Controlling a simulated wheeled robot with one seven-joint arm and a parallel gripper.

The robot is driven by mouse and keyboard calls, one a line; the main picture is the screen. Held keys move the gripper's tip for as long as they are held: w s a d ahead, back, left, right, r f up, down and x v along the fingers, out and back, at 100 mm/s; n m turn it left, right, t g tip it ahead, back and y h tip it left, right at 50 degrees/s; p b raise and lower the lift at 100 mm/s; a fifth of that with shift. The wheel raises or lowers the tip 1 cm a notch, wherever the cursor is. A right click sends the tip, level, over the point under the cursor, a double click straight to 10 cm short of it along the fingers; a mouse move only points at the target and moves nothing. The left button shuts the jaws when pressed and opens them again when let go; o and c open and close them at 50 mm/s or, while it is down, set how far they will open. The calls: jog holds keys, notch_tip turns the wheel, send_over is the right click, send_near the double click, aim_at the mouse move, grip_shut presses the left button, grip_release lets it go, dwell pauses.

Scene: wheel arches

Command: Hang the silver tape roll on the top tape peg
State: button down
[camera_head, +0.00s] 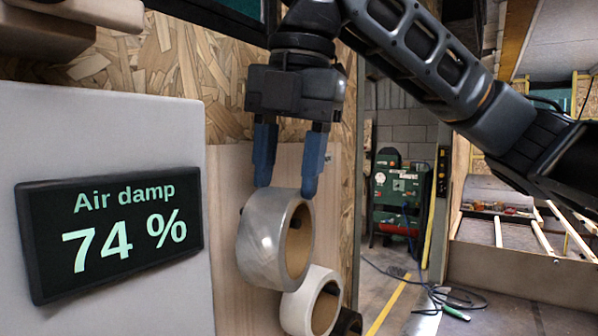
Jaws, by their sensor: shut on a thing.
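The silver tape roll (261,246) is a grey, shiny ring with a brown inner core, in the middle of the head view. My gripper (286,191) points down from above, with its blue fingers shut on the top of the roll. The roll is upright, its open side turned to the right, in front of a pale wooden board (229,190). I cannot tell whether the silver roll is around a peg.
A white tape roll (297,308) is just below the silver one, with a black roll (349,323) lower right, partly cut off. A dark display (110,228) reading "Air damp 74 %" is on a pale panel at left.

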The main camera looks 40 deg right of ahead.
jog(key=shift+w+a, duration=0.15)
jog(key=shift+w, duration=0.25)
jog(key=shift+w+a+f+p, duration=0.1)
jog(key=shift+w+f+p, duration=0.25)
jog(key=shift+w+f, duration=0.1)
jog(key=shift+f, duration=0.1)
jog(key=shift+c, duration=2)
grip_release()
jog(key=r, duration=0.5)
jog(key=s+r, duration=0.1)
jog(key=r, duration=0.1)
jog(key=shift+r, duration=0.15)
jog(key=shift+s+r, duration=0.15)
jog(key=shift+r, duration=0.05)
